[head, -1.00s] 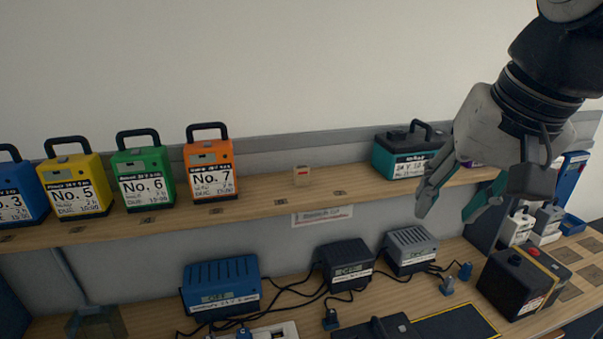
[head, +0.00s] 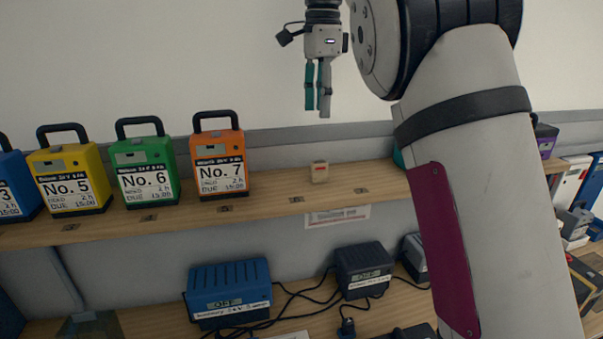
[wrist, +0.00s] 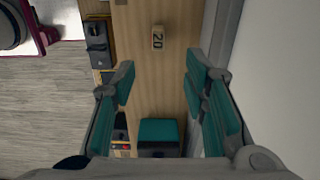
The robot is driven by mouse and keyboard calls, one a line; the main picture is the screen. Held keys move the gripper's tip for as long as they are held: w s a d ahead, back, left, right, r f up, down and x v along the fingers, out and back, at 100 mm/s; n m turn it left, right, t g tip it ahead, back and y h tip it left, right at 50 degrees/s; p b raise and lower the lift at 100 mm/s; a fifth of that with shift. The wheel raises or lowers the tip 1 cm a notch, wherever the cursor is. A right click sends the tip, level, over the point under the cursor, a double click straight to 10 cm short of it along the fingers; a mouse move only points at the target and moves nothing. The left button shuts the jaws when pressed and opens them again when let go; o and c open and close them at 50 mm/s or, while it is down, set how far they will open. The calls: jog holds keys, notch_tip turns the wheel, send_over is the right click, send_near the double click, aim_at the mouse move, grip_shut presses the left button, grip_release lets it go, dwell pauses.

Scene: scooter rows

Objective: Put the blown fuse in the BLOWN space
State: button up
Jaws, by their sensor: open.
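A small pale block (head: 319,172) with a red mark stands alone on the wooden shelf, right of the orange No. 7 pack. In the wrist view a small block (wrist: 158,38) marked "20" lies on the shelf beyond my fingertips; it looks like a fuse. Whether it is blown I cannot tell. My gripper (head: 318,112) points down in the air above the shelf, apart from the block. In the wrist view my gripper (wrist: 160,75) is open with nothing between its teal-padded fingers. No space marked BLOWN can be read in these views.
Yellow (head: 69,180), green (head: 146,172) and orange (head: 219,165) packs stand left on the shelf. A teal pack (wrist: 158,131) sits lower in the wrist view. Blue (head: 229,290) and black (head: 362,268) chargers with cables occupy the bench below. My arm hides the right side.

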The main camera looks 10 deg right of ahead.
aim_at(319, 162)
jog(key=f+p, duration=0.2)
jog(key=f, duration=0.6)
jog(key=shift+a+f, duration=0.2)
jog(key=f, duration=0.1)
jog(key=f+p, duration=0.1)
jog(key=f, duration=0.1)
jog(key=f+p, duration=0.1)
jog(key=shift+s+d+f, duration=0.2)
jog(key=shift+s+f, duration=0.05)
jog(key=shift+s, duration=0.05)
jog(key=shift+w+f, duration=0.15)
jog(key=shift+f, duration=0.4)
grip_shut()
